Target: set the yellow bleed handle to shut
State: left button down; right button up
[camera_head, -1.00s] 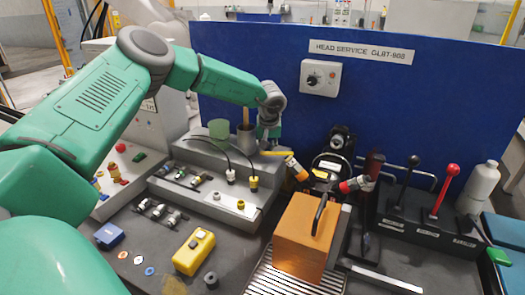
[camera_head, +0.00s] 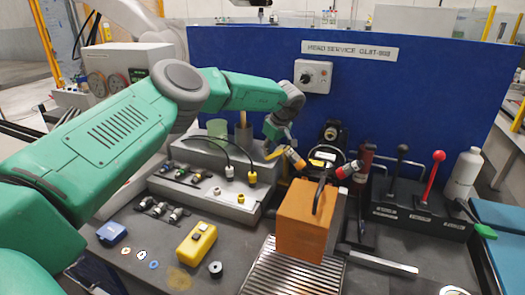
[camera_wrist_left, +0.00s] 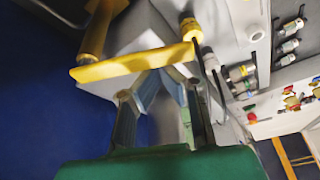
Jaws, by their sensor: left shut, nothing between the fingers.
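The yellow bleed handle (camera_head: 274,155) is a short flat lever in front of the blue panel, left of the orange-collared fitting. In the left wrist view the yellow handle (camera_wrist_left: 135,65) crosses ahead of my fingertips as a long bar. My left gripper (camera_head: 268,147) is right at the handle, behind and above it in the head view. Its fingers (camera_wrist_left: 168,76) come together close to the bar and hold nothing. I cannot tell whether they touch it. The handle's pivot end is partly hidden. My right gripper is not in view.
An orange block (camera_head: 300,232) with a black handle stands on a slatted grate, right of the yellow box (camera_head: 196,244). Black and red levers (camera_head: 430,180) stand further right. A grey stepped console (camera_head: 215,185) with cables lies left. The blue panel (camera_head: 240,65) closes off the back.

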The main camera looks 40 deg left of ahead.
pick_arm(q)
jog(key=shift+s+d+n, duration=0.15)
jog(key=shift+d+n, duration=0.3)
jog(key=shift+n, duration=0.05)
jog(key=shift+s+d+r+n+g, duration=0.2)
jog(key=shift+d+n+g, duration=0.25)
jog(key=shift+n, duration=0.35)
jog(key=shift+s+f+n, duration=0.15)
jog(key=shift+f+n, duration=0.1)
jog(key=shift+n, duration=0.35)
jog(key=shift+f+b, duration=0.1)
jog(key=shift+b, duration=0.2)
jog(key=shift+d, duration=0.3)
jog(key=shift+d+r, duration=0.2)
jog(key=shift+d, duration=0.15)
jog(key=shift+a+f, duration=0.1)
jog(key=shift+a, duration=0.05)
